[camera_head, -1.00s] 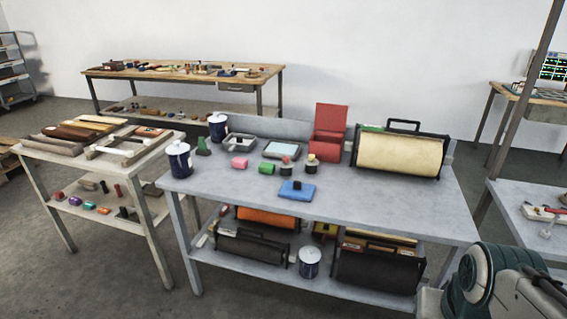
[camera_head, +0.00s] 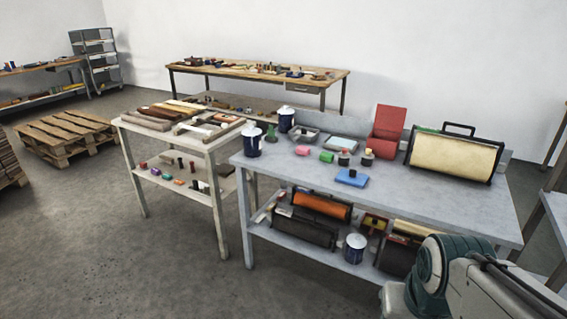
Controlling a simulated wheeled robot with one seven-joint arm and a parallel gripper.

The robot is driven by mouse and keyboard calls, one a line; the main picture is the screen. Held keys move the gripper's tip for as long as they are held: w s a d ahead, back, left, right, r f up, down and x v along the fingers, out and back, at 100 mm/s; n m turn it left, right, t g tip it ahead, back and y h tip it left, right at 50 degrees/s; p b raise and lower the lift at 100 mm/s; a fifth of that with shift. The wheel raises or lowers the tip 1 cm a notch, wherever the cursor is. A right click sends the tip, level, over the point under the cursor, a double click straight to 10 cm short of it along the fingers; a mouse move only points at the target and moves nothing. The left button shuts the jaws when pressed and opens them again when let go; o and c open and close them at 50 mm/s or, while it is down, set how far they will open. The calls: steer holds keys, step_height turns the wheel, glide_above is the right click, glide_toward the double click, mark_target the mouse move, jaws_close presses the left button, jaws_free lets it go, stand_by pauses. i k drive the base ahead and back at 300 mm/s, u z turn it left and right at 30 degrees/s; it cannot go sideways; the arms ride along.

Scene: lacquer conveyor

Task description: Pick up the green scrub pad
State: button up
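A small bright green block (camera_head: 326,156), which may be the green scrub pad, lies on the grey table (camera_head: 430,205). It sits just right of a pink block (camera_head: 302,150) and left of a small dark jar (camera_head: 344,158). A darker green upright object (camera_head: 270,133) stands farther left on the same table. A small teal-green piece (camera_head: 167,177) lies on the lower shelf of the left table; it is too small to make out. My arm shows at the lower right, but my gripper is out of view.
Paint cans (camera_head: 253,141), a red box (camera_head: 388,124) and a large cream roller (camera_head: 452,158) stand around the green block. The left table (camera_head: 222,150) adjoins closely. Open floor (camera_head: 110,240) lies at front left; pallets (camera_head: 68,138) stand beyond.

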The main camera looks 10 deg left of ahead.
mark_target(325, 157)
steer(key=u, duration=1.45)
steer(key=i, duration=1.85)
steer(key=z, duration=0.5)
steer(key=i, duration=0.95)
steer(key=z, duration=1.25)
steer(key=i, duration=0.5)
steer(key=z, duration=0.45)
